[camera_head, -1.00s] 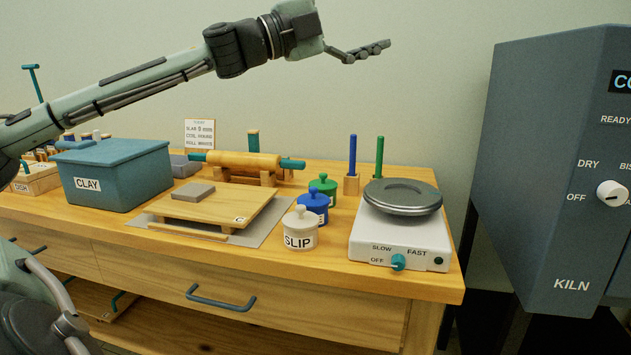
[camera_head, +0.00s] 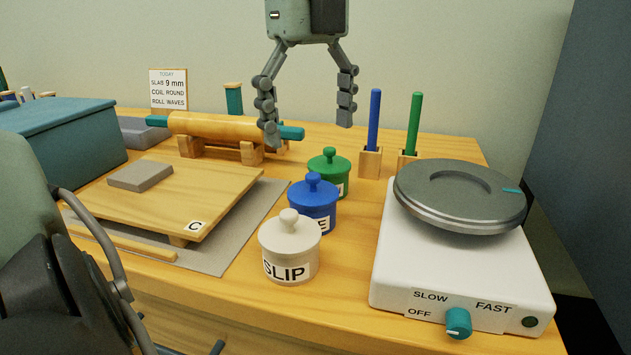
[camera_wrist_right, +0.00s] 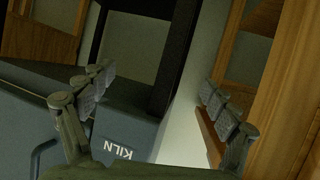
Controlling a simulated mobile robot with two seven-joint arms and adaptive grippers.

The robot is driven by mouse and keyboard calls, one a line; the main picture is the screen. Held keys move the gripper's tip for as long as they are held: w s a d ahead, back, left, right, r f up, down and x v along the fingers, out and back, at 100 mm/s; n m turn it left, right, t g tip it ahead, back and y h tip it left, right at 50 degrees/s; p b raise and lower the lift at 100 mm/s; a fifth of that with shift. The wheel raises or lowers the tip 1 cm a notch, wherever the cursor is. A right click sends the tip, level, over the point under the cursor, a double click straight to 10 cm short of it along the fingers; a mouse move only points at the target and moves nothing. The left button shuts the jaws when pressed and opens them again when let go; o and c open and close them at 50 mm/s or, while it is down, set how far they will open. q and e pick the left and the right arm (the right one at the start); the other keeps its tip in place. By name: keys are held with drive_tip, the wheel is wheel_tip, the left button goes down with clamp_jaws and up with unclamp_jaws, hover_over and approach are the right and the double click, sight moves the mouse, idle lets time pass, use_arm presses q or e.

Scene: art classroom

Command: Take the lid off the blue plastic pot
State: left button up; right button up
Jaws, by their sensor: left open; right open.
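The blue plastic pot (camera_head: 319,217) stands on the wooden table with its knobbed blue lid (camera_head: 313,188) on top. It is between a white pot labelled SLIP, in front, and a green pot behind. The white pot covers part of its label. My left gripper (camera_head: 306,135) hangs from above with its fingers pointing down, spread wide and empty. It is above and behind the pots in the picture, apart from them. My right gripper (camera_wrist_right: 155,110) is open and empty in the right wrist view, where the kiln shows and no pot does.
The white SLIP pot (camera_head: 289,255) and green pot (camera_head: 332,172) crowd the blue pot. A white wheel unit (camera_head: 400,262) stands right, a board (camera_head: 215,190) left. A rolling pin (camera_head: 220,127) and two upright coloured rods (camera_head: 374,120) are behind. The kiln (camera_wrist_right: 95,130) shows in the wrist view.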

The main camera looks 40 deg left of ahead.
sight(312, 174)
use_arm(q)
drive_tip(key=shift+a+f, duration=0.2)
drive_tip(key=shift+f, duration=0.15)
drive_tip(key=f, duration=0.6)
drive_tip(key=shift+d+f+b, duration=0.2)
drive_tip(key=shift+d+b, duration=0.05)
drive_tip(key=shift+b, duration=0.15)
drive_tip(key=shift+w+f, duration=0.1)
drive_tip(key=shift+f, duration=0.2)
use_arm(e)
drive_tip(key=a+r, duration=0.1)
drive_tip(key=r+t+y, duration=0.1)
drive_tip(key=w+a+r+t, duration=0.1)
drive_tip(key=r, duration=0.1)
drive_tip(key=shift+a, duration=0.35)
use_arm(q)
drive_tip(key=c, duration=1)
use_arm(e)
drive_tip(key=shift+r, duration=0.1)
use_arm(q)
drive_tip(key=shift+c, duration=0.4)
